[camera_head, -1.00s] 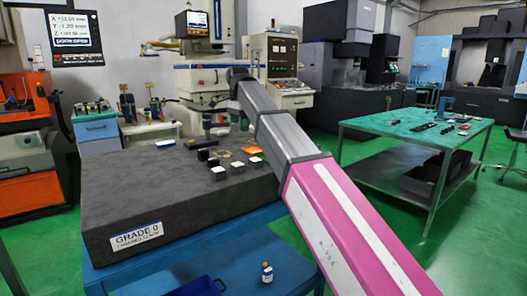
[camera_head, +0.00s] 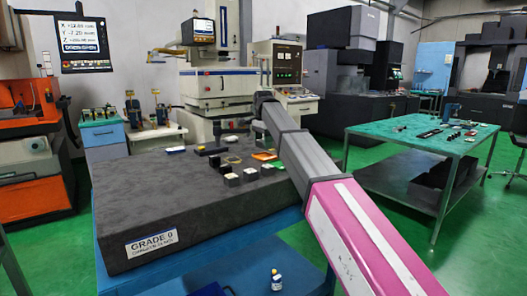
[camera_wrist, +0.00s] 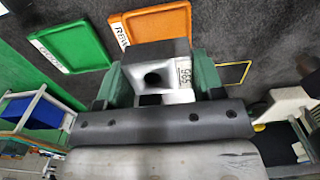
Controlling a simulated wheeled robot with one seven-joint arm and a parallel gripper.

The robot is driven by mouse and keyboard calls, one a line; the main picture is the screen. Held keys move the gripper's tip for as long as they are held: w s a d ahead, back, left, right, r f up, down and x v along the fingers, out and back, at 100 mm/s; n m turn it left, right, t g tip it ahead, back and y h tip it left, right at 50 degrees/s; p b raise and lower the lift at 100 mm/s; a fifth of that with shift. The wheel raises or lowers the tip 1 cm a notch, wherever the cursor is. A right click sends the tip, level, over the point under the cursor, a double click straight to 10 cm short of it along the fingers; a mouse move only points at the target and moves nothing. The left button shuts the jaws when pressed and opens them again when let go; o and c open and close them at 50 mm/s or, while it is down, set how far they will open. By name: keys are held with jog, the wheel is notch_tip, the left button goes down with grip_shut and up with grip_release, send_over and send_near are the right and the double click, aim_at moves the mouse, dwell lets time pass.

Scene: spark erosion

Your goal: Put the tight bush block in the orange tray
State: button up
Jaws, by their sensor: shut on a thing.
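In the wrist view, my gripper (camera_wrist: 158,80) is shut on a grey block (camera_wrist: 160,72). The block has a dark round hole in its near face and a printed label on its right side, too small to read fully. The orange tray (camera_wrist: 150,24), with a white label, lies on the dark surface beyond the block, which overlaps its near edge in the picture. In the head view the orange tray (camera_head: 264,156) lies on the granite slab, left of my arm. My gripper and the held block cannot be made out there.
A green tray (camera_wrist: 76,42) lies left of the orange one. A yellow-edged dark frame (camera_wrist: 235,73) lies right of the held block. Several small blocks (camera_head: 233,179) stand on the granite slab (camera_head: 150,200). The slab's front left is bare.

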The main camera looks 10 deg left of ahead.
aim_at(264, 157)
jog(key=shift+w+f, duration=0.1)
jog(key=shift+f, duration=1.95)
jog(key=shift+f, duration=0.25)
jog(key=shift+s+d+f, duration=0.15)
jog(key=shift+s+f, duration=0.05)
jog(key=shift+f, duration=0.3)
jog(key=o, duration=1.4)
jog(key=shift+s+f, duration=0.1)
jog(key=shift+s, duration=0.05)
jog(key=shift+s+d, duration=0.15)
jog(key=shift+d, duration=0.05)
jog(key=shift+c, duration=0.7)
jog(key=shift+o, duration=0.6)
notch_tip(264, 157, up, 14)
jog(key=shift+w+a+f, duration=0.15)
jog(key=shift+w+a, duration=0.15)
jog(key=shift+w, duration=0.15)
